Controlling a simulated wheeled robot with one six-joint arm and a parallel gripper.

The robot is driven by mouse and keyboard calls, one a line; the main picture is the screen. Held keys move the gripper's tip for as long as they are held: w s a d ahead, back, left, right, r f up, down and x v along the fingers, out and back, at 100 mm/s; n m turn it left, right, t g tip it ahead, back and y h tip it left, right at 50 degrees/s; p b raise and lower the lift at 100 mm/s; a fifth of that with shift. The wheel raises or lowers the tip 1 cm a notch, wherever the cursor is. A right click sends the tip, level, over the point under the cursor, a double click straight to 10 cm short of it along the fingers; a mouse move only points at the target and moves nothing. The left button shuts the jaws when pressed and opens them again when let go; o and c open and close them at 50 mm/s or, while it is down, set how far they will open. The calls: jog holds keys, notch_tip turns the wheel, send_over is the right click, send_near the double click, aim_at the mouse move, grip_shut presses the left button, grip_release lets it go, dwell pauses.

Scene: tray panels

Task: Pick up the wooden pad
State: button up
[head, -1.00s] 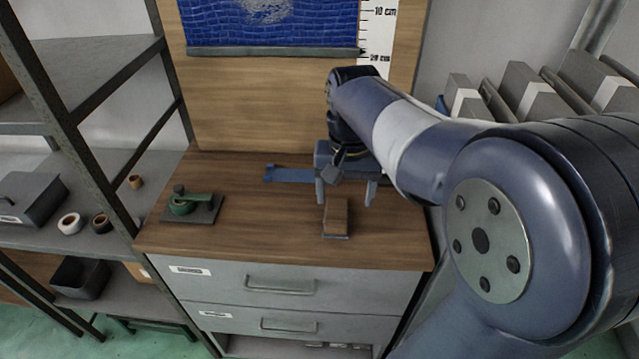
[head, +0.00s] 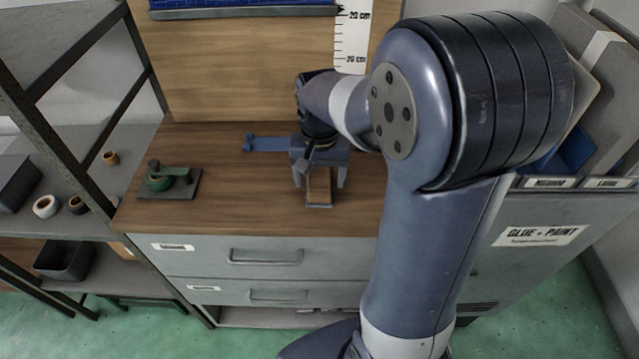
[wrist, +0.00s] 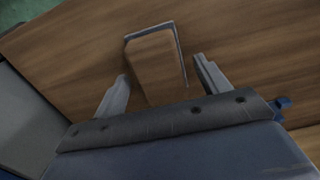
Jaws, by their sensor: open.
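The wooden pad (head: 319,186) is a small brown block with a grey base edge, lying on the wooden cabinet top near its front edge. It also shows in the wrist view (wrist: 155,64), with a grey rim around its far end. My gripper (head: 320,183) is open above the pad, pointing down. In the wrist view my gripper (wrist: 162,82) has one finger on each side of the pad, with a gap on both sides. The near end of the pad is hidden by the gripper body there.
A green tool on a dark plate (head: 185,192) sits at the left of the cabinet top (head: 235,205). A blue flat piece (head: 266,144) lies behind my gripper. A shelf rack (head: 95,185) stands at the left. Wood between the green tool and the pad is clear.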

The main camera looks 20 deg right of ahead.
jog(key=shift+f, duration=0.5)
jog(key=c, duration=1.1)
